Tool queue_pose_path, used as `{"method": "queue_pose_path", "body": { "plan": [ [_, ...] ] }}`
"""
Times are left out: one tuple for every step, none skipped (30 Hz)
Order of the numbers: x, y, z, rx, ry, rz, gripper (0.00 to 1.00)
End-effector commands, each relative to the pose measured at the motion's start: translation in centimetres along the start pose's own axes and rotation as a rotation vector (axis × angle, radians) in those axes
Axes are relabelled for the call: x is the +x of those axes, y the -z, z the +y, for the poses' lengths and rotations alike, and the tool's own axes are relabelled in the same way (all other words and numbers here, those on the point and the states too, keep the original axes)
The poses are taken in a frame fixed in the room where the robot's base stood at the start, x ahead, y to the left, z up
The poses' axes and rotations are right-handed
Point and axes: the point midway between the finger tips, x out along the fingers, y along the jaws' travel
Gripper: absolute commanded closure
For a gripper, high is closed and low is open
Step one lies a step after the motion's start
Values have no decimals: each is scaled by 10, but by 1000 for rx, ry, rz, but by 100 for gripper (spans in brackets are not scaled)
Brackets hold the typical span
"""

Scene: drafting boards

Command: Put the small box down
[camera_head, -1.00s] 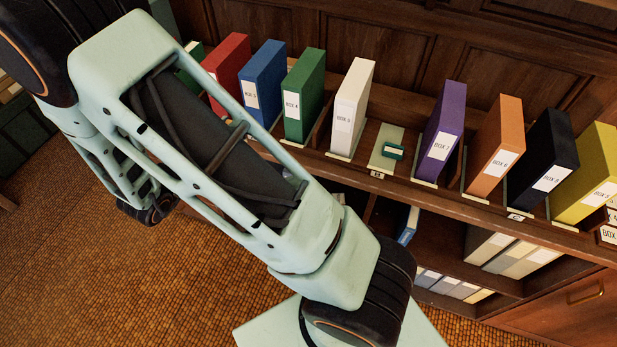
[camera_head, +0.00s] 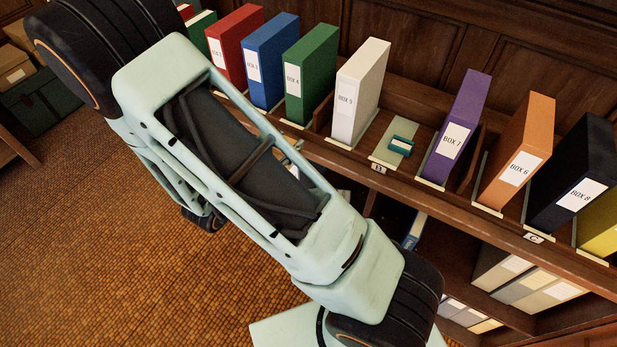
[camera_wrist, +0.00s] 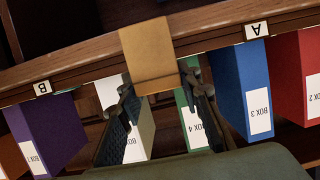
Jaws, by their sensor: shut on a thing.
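My gripper (camera_wrist: 158,92) shows in the wrist view, its two dark fingers shut on a small tan box (camera_wrist: 150,52). The box is plain, with a folded lower edge, and it lies across the view of the shelf's wooden front edge. I cannot tell whether it touches the shelf. In the head view my arm crosses the left and middle; the gripper and the tan box do not show there.
Upright labelled boxes line the shelf (camera_head: 345,160): green Box 4 (camera_head: 312,75), white Box 5 (camera_head: 360,90), purple Box 7 (camera_head: 458,130) and others. Between white and purple, a small teal object (camera_head: 401,146) lies on a pale pad (camera_head: 388,157). Binders stand below.

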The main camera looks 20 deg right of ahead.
Motion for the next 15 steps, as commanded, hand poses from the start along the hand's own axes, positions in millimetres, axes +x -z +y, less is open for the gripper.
{"method": "queue_pose_path", "body": {
  "plan": [
    [8, -26, 5, -5, 2, 1, 93],
    [10, -35, 8, -6, 3, 1, 93],
    [14, -46, 12, -6, 4, 0, 93],
    [17, -54, 15, -6, 5, 0, 93],
    [19, -62, 18, -6, 6, -1, 93],
    [22, -73, 22, -8, 7, -2, 93],
    [25, -81, 25, -7, 7, -2, 93],
    [28, -88, 28, -8, 7, -1, 93],
    [31, -99, 32, -7, 8, -1, 93],
    [34, -107, 35, -8, 9, -2, 93],
    [36, -115, 38, -8, 9, -3, 93],
    [40, -125, 43, -9, 9, -3, 93],
    [43, -133, 46, -9, 8, -2, 93],
    [46, -141, 50, -9, 9, -2, 93],
    [49, -152, 54, -10, 9, -2, 93]
  ]
}}
